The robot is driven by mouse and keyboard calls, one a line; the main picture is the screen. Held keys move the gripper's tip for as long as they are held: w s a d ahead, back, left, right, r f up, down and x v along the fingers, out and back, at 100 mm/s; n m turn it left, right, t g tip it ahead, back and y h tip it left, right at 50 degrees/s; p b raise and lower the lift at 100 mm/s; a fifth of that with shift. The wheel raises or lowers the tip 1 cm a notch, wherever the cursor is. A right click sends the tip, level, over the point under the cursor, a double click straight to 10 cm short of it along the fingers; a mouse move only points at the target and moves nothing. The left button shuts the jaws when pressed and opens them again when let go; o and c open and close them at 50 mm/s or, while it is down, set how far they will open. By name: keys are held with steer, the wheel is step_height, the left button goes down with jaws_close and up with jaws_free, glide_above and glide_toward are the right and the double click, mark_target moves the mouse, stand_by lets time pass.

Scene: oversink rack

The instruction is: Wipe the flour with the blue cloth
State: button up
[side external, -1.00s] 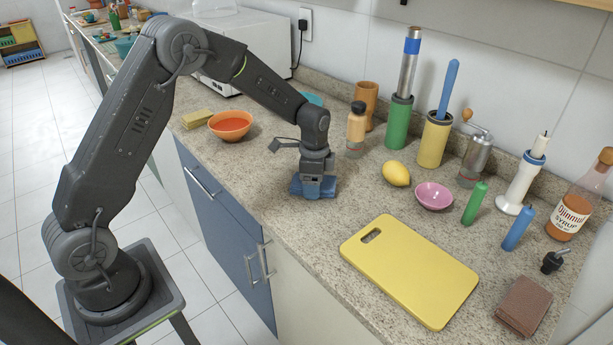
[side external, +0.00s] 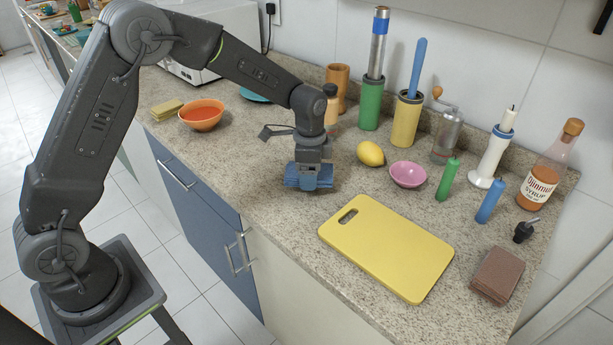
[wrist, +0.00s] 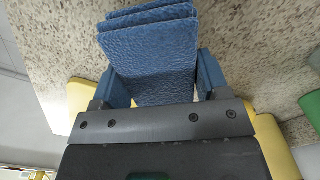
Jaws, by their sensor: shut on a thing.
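The blue cloth (side external: 296,184) is a folded, layered pad at the counter surface, left of the yellow cutting board. My gripper (side external: 311,178) is shut on it from above. In the wrist view the cloth (wrist: 150,50) sits between the two blue fingers of my gripper (wrist: 153,85), its folded edge pointing away. From these views I cannot tell whether the cloth presses on the counter or is just above it. I cannot make out flour on the speckled counter; any under the cloth or gripper is hidden.
The yellow cutting board (side external: 390,247) lies to the right. A lemon (side external: 371,153) and pink bowl (side external: 408,175) stand behind it. An orange bowl (side external: 202,115) and sponge (side external: 167,109) are at the left. A brown folded cloth (side external: 497,275) lies far right. Counter between orange bowl and gripper is clear.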

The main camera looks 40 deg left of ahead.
steer(key=shift+r, duration=2.7)
